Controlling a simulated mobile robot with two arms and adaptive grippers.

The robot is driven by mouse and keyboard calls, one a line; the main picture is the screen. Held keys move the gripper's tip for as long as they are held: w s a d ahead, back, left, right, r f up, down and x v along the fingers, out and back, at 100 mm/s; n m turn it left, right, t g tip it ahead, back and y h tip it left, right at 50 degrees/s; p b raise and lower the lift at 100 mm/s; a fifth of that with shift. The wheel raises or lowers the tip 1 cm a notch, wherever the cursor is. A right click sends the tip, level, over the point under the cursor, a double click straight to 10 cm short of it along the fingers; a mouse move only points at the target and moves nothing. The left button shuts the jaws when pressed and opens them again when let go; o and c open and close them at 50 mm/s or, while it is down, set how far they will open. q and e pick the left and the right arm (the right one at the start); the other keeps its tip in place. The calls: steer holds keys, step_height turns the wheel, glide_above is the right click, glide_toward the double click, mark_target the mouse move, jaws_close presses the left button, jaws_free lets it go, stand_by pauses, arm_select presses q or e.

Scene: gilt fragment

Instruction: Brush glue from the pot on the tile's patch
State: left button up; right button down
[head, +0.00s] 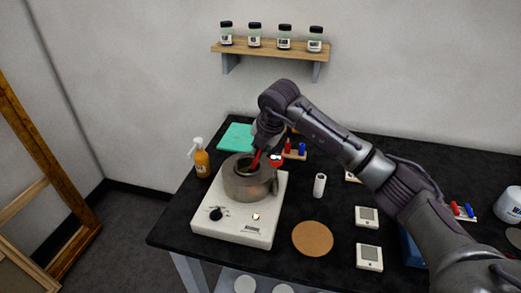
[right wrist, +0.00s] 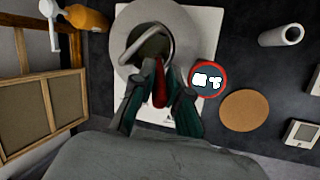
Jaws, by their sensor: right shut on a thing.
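The glue pot (head: 248,186) is a round brown-grey metal pot on a white hot plate (head: 234,229). Its open top also shows in the right wrist view (right wrist: 124,65), with a looped pale rim or handle over a dark opening. My right gripper (head: 258,152) is right above the pot, shut on a red-handled tool (right wrist: 159,82), likely the brush. The tool points down at the pot's opening; its lower end is hidden, so I cannot tell if it touches glue. I cannot make out the tile or its patch. My left gripper is not in view.
An orange spray bottle (head: 201,158) stands left of the pot. A teal mat (head: 236,137) lies behind. A red round sign-like piece (right wrist: 207,79) is right of the pot. A white cylinder (head: 319,186), a cork disc (head: 312,238) and white square devices (head: 367,217) lie further right.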

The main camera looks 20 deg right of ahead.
steer(key=shift+f+b, duration=0.5)
steer(key=shift+f, duration=0.05)
stand_by(1.5)
steer(key=shift+r+p, duration=1.8)
steer(key=shift+r, duration=1.75)
